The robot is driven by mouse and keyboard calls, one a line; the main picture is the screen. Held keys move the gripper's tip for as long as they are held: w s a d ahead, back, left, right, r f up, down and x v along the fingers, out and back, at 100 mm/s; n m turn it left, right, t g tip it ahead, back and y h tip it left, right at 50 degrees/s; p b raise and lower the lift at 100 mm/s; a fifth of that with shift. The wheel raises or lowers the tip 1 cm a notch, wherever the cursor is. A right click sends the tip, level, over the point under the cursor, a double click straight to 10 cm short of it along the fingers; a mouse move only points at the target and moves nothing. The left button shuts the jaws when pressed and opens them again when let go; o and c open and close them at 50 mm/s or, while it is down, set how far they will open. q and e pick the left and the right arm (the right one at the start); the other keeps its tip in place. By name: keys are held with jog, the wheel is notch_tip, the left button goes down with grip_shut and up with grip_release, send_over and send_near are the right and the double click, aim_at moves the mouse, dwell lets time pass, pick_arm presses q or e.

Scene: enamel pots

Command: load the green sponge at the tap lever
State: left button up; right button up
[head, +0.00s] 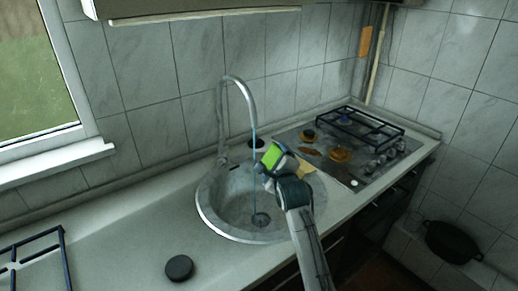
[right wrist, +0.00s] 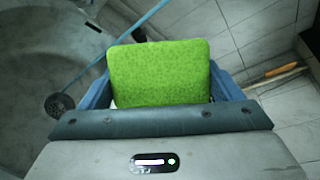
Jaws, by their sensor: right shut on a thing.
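The green sponge (head: 272,156) is held by my right gripper (head: 275,161) over the right side of the sink. In the right wrist view the sponge (right wrist: 160,73) sits between the two blue fingers, which are shut on it. The tap (head: 238,88) arches over the round sink (head: 207,212) from the back. Its lever (head: 225,160) seems to be at the base, left of the sponge and apart from it. A thin blue stream of water (head: 254,140) runs from the spout, close to the sponge. My left gripper is not in view.
The stove (head: 355,182) with a dark grate (head: 370,125) stands right of the sink. A black round plug (head: 179,267) lies on the front counter. A dark rack (head: 40,262) is at the left. The counter (head: 120,225) between is clear. A black pot (head: 453,242) is low at right.

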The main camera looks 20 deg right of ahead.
jog(key=shift+r, duration=0.1)
jog(key=shift+s+r+p, duration=0.2)
jog(key=shift+r+p, duration=0.05)
jog(key=shift+p, duration=0.15)
jog(key=shift+s+d+r+p, duration=0.25)
jog(key=shift+s+r+p, duration=0.3)
jog(key=shift+s+p, duration=0.2)
jog(key=shift+s+d+r+p, duration=0.2)
jog(key=shift+s+r+p, duration=0.4)
jog(key=shift+s+p, duration=0.15)
jog(key=shift+s+d+r+p, duration=0.25)
jog(key=shift+s+r+p, duration=0.3)
jog(key=shift+s+p, duration=0.2)
